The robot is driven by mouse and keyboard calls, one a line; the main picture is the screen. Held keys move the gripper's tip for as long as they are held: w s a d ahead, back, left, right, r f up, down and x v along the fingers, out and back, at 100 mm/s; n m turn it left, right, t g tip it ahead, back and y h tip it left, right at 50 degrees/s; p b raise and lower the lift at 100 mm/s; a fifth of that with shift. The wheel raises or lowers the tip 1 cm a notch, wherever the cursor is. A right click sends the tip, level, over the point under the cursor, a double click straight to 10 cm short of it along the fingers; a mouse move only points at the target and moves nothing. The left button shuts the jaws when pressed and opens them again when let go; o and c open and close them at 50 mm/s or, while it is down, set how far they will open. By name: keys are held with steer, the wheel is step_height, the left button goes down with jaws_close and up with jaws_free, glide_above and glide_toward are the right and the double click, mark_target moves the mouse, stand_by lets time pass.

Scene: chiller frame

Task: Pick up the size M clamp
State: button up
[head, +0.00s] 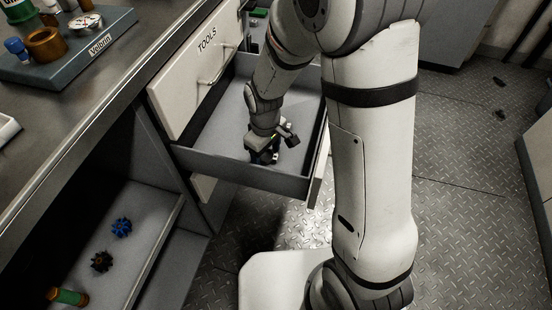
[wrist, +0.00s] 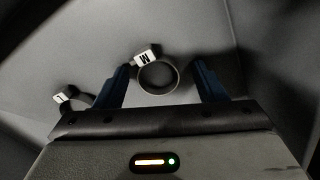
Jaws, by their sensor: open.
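The size M clamp (wrist: 173,84) is a dark ring with a white tag marked M. In the wrist view it lies on the drawer floor between the two blue fingertips of my gripper (wrist: 163,84). The fingers are open, one on each side of the ring, with a gap to it. I cannot tell how high the fingertips are above the floor. In the head view my gripper (head: 264,158) reaches down into the open drawer and hides the clamp.
A second clamp with a white tag (wrist: 62,97) lies left of my gripper, partly hidden. The drawer (head: 225,168) has raised walls close around. A drawer front labelled TOOLS (head: 195,70) is above it. A lower shelf (head: 150,215) holds blue and dark wheel-like parts.

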steer(key=shift+c, duration=0.2)
steer(key=c, duration=1)
